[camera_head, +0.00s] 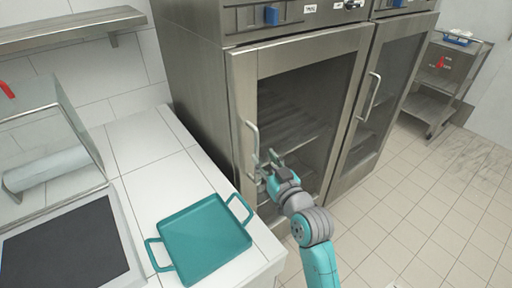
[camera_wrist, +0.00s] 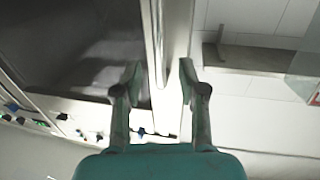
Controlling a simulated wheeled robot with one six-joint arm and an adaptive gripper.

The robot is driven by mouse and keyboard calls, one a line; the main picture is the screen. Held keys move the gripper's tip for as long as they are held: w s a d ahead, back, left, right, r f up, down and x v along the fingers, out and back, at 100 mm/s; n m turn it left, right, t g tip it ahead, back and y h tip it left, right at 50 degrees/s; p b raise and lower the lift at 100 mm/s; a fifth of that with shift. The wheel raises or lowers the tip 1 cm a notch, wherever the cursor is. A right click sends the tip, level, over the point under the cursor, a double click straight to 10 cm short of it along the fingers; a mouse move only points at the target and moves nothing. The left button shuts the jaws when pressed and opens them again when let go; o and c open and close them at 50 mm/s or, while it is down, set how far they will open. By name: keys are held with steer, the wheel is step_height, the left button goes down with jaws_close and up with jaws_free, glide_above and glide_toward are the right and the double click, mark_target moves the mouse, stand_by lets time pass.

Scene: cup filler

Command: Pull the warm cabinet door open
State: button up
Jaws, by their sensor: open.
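The steel cabinet has a left glass door (camera_head: 303,52) with a vertical bar handle (camera_head: 251,150) near its left edge. This door looks shut or nearly shut. The labels above the doors are too small to read. My gripper (camera_head: 268,162) is at the lower part of this handle, in front of the door. In the wrist view, my gripper (camera_wrist: 161,76) is open, and the long metal handle (camera_wrist: 154,45) runs down between its two fingers. I cannot tell whether either finger touches it.
A second glass door (camera_head: 388,100) with its own handle (camera_head: 368,97) is to the right. A white counter (camera_head: 140,150) with a teal tray (camera_head: 205,238) stands close on the left. A steel cart (camera_head: 440,85) is at the back right. The tiled floor (camera_head: 430,210) at right is clear.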

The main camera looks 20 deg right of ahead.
mark_target(258, 149)
steer(key=shift+w+a, duration=0.2)
steer(key=shift+w, duration=1.3)
steer(key=shift+w+a, duration=0.15)
steer(key=shift+w, duration=1.35)
jaws_close()
